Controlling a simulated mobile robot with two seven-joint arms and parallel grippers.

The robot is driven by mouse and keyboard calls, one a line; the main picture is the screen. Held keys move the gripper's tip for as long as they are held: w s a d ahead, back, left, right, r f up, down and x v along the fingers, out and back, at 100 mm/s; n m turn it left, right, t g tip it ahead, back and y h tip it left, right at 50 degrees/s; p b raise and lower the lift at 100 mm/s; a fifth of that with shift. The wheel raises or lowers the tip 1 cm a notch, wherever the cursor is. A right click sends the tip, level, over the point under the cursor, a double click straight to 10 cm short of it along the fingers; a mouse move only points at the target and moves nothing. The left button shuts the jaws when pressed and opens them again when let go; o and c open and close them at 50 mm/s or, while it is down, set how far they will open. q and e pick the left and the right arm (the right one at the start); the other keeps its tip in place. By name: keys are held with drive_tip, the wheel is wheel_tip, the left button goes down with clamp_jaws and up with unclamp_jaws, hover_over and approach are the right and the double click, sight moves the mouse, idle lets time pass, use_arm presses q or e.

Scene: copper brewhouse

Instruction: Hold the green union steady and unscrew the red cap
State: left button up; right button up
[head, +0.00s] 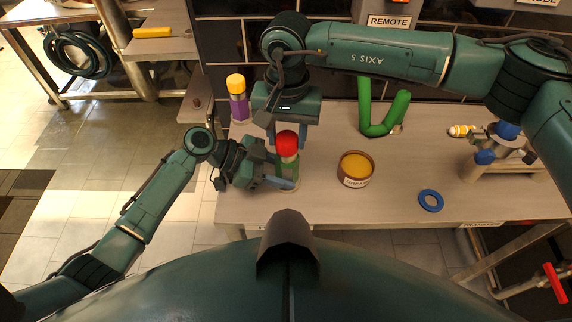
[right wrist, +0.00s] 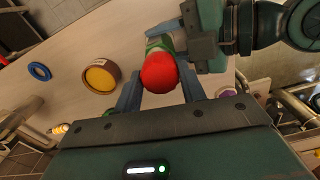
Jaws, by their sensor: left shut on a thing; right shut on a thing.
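The green union (head: 289,172) stands upright near the front left of the bench. The red cap (head: 286,142) sits at its top, with a pale band showing just below the cap. My left gripper (head: 288,183) comes in low from the left and is shut on the green union's body. My right gripper (head: 287,136) reaches down from above and is shut on the red cap. In the right wrist view the cap (right wrist: 159,72) lies between the two fingers, and part of the green union (right wrist: 155,44) shows behind it. Whether the cap's threads are engaged is hidden.
A purple fitting with a yellow cap (head: 237,95) stands behind left. A round tin of yellow grease (head: 355,168) is just right of the union. A blue ring (head: 431,201), a green U-shaped pipe (head: 381,128) and a rack (head: 510,166) are farther right. The front middle bench is clear.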

drive_tip(key=shift+r, duration=1.1)
drive_tip(key=shift+r, duration=1.95)
use_arm(q)
drive_tip(key=o, duration=1.2)
drive_tip(key=v, duration=1.2)
drive_tip(key=shift+a, duration=0.15)
use_arm(e)
drive_tip(key=shift+a, duration=0.1)
